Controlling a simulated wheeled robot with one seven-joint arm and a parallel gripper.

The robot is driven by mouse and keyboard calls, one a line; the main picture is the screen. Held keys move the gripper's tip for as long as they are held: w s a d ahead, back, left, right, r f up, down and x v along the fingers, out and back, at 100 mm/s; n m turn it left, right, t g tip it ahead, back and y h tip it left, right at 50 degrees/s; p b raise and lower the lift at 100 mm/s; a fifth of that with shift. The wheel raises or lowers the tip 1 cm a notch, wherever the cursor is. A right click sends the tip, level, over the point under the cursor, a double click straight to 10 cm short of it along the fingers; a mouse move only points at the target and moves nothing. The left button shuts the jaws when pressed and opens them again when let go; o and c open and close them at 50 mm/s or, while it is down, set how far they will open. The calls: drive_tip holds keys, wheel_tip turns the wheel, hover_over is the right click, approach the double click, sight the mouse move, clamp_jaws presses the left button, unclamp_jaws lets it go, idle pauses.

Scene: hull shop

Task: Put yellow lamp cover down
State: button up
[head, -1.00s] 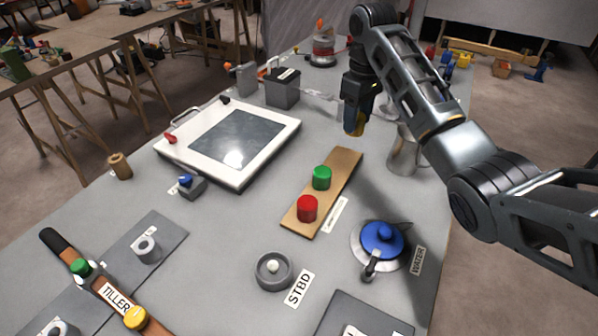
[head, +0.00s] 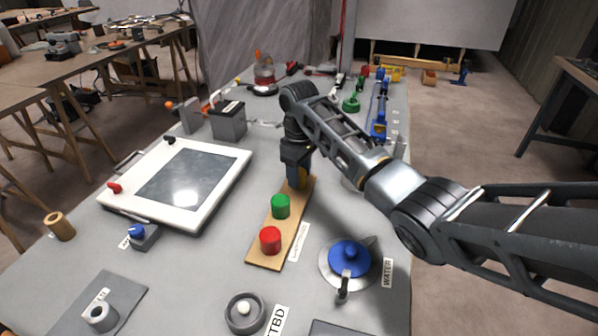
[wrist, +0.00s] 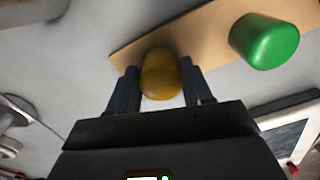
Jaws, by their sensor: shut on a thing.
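The yellow lamp cover (wrist: 161,78) is between the two fingers of my gripper (wrist: 158,67), which is shut on it. In the head view the cover (head: 303,179) is at the far end of the wooden board (head: 264,252), partly hidden by my gripper (head: 297,178). I cannot tell whether its base touches the board. A green cover (head: 280,206) and a red cover (head: 270,240) stand upright on the board, nearer the camera. The green cover also shows at the upper right of the wrist view (wrist: 264,41).
A white framed panel (head: 228,190) lies left of the board. A dark grey box (head: 228,122) stands beyond it. A blue-topped round fitting (head: 349,258) marked WATER sits right of the board, and a grey ring (head: 245,313) in front.

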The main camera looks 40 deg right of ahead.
drive_tip(key=o, duration=1)
drive_tip(key=shift+f, duration=0.1)
wheel_tip(320, 180, up, 12)
drive_tip(key=shift+r+p, duration=0.15)
drive_tip(key=shift+p, duration=0.85)
